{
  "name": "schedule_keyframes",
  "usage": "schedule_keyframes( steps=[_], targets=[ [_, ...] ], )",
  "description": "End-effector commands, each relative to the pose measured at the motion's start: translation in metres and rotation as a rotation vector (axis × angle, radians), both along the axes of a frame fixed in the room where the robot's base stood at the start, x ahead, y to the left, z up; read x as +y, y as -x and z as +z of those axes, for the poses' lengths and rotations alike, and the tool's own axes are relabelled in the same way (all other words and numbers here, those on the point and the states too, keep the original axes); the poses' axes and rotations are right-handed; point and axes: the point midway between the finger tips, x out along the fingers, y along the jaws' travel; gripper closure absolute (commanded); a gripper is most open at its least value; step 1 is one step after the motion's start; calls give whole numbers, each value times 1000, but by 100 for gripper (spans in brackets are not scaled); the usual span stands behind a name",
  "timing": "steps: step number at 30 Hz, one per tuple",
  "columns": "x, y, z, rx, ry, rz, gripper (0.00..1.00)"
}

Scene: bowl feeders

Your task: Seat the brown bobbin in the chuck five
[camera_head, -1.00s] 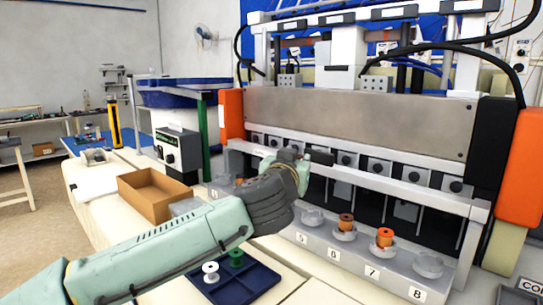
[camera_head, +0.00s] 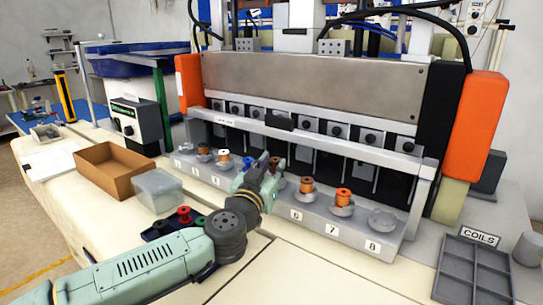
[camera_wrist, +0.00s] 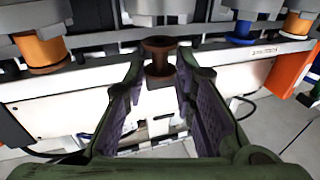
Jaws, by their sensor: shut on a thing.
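My gripper (camera_wrist: 160,75) is shut on a dark brown bobbin (camera_wrist: 158,58), held upright between its fingertips in the wrist view. In the head view the brown bobbin (camera_head: 276,163) shows just beyond my wrist, over the row of chucks left of the chuck marked 6. Chuck five and its number are hidden behind my arm and gripper. I cannot tell whether the bobbin touches the chuck. The neighbouring chuck 6 holds an orange-brown bobbin (camera_head: 307,185); a blue bobbin (camera_wrist: 240,33) stands on the other side of the held one.
An orange bobbin (camera_head: 343,196) sits in chuck 7; chuck 8 (camera_head: 383,220) is empty. The machine's front rail (camera_head: 300,126) runs above and behind the row. A dark tray with a red bobbin (camera_head: 184,215), a cardboard box (camera_head: 115,170) and a grey coils tray (camera_head: 474,268) are nearby.

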Motion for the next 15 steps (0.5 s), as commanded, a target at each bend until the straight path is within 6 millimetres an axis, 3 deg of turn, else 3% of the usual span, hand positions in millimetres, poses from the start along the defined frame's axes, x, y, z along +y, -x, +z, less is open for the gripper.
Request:
schedule_keyframes(
  steps=[15],
  targets=[
    [0, 0, -12, -1, -1, 0, 98]
  ],
)
